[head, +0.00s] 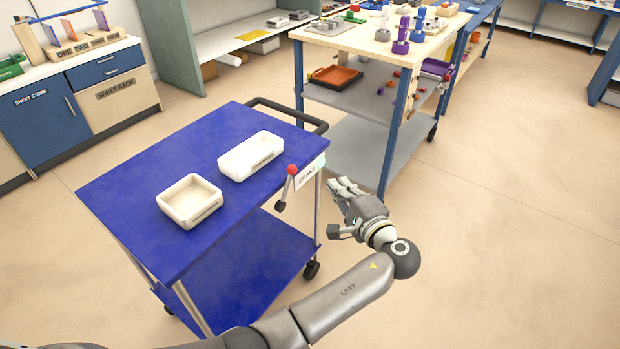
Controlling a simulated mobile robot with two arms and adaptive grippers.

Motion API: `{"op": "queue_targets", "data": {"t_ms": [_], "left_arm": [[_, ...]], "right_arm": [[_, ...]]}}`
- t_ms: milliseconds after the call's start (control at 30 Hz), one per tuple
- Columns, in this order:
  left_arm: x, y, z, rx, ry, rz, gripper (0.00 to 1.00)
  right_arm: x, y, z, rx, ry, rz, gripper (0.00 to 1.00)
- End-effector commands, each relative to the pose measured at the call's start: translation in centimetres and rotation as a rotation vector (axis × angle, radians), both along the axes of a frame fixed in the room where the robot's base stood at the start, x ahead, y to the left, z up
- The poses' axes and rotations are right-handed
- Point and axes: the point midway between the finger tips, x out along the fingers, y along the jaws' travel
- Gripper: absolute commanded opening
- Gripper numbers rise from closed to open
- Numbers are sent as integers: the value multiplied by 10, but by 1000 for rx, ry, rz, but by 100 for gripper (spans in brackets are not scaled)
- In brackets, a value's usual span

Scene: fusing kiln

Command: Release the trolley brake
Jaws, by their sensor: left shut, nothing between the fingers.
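The blue trolley (120,190) stands in the middle of the head view. Its brake lever (286,187), a short grey lever with a red knob (292,170) on top, sits at the trolley's right edge. The lever leans slightly, knob end up. A white label (308,174) reading BRAKE is beside it. My left gripper (343,187) is to the right of the lever, apart from it, with its fingers shut and empty. My right gripper is not in view.
Two white trays (190,201) (250,155) sit on the trolley top. A black push handle (288,113) is at its far end. A shelved workbench (345,38) with several coloured parts stands just behind. The floor (500,220) to the right is clear.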

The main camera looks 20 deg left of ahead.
Motion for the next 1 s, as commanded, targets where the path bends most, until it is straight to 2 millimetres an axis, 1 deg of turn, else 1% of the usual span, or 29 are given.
{"op": "queue_targets", "data": {"t_ms": [267, 433, 567, 867, 1000], "left_arm": [[0, 1, 0, -1, 2, -1, 0], [10, 9, -2, 0, 3, 0, 0], [28, 24, -5, 3, 3, 1, 0], [78, 67, -11, 1, 3, 2, 0], [62, 74, -7, -3, 5, -2, 0]], "right_arm": [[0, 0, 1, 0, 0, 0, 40], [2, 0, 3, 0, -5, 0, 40], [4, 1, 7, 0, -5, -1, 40], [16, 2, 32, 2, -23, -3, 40], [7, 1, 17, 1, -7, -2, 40]]}}
